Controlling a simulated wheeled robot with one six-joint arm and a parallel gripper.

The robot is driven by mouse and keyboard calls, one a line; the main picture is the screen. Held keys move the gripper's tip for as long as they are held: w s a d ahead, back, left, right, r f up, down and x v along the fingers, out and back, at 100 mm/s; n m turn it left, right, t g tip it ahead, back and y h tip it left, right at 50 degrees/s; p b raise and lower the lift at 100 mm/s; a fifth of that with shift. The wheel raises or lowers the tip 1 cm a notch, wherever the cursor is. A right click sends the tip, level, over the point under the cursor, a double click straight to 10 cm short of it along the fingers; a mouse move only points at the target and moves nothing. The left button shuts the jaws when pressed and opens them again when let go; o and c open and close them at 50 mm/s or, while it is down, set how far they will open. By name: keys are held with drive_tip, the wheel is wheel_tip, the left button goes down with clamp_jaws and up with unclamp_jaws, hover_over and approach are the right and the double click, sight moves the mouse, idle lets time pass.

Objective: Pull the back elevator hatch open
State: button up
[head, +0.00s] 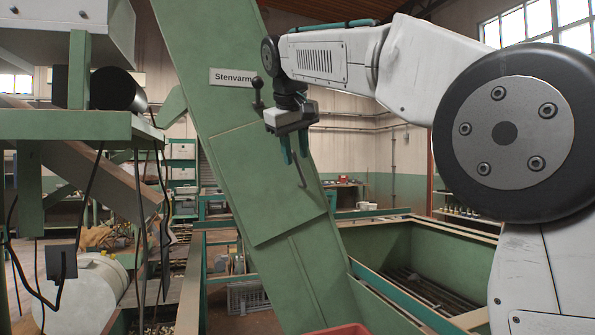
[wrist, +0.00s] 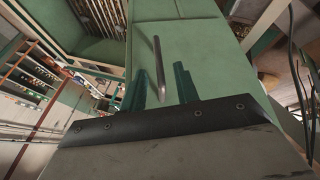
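The back elevator hatch (head: 255,185) is a flat green panel on the sloping green elevator chute (head: 195,50); it lies flush and looks closed. It also shows in the wrist view (wrist: 205,60). A thin grey bar handle (head: 301,174) stands on the hatch near its right side; it also shows in the wrist view (wrist: 158,60). My gripper (head: 296,157) is at the handle, pointing down at the hatch. Its two green fingers are apart in the wrist view (wrist: 158,84), with the handle appearing between them. I cannot tell whether either finger touches it.
A sign reading "Stenvarm" (head: 231,77) is on the chute above the hatch. A green hopper frame (head: 400,245) stands at the right. A green bench (head: 75,125) with hanging black cables and a white drum (head: 90,290) stand at the left.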

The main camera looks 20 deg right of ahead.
sight(297, 166)
drive_tip(key=x, duration=0.5)
drive_tip(key=shift+w+f, duration=0.1)
drive_tip(key=shift+f, duration=0.05)
clamp_jaws()
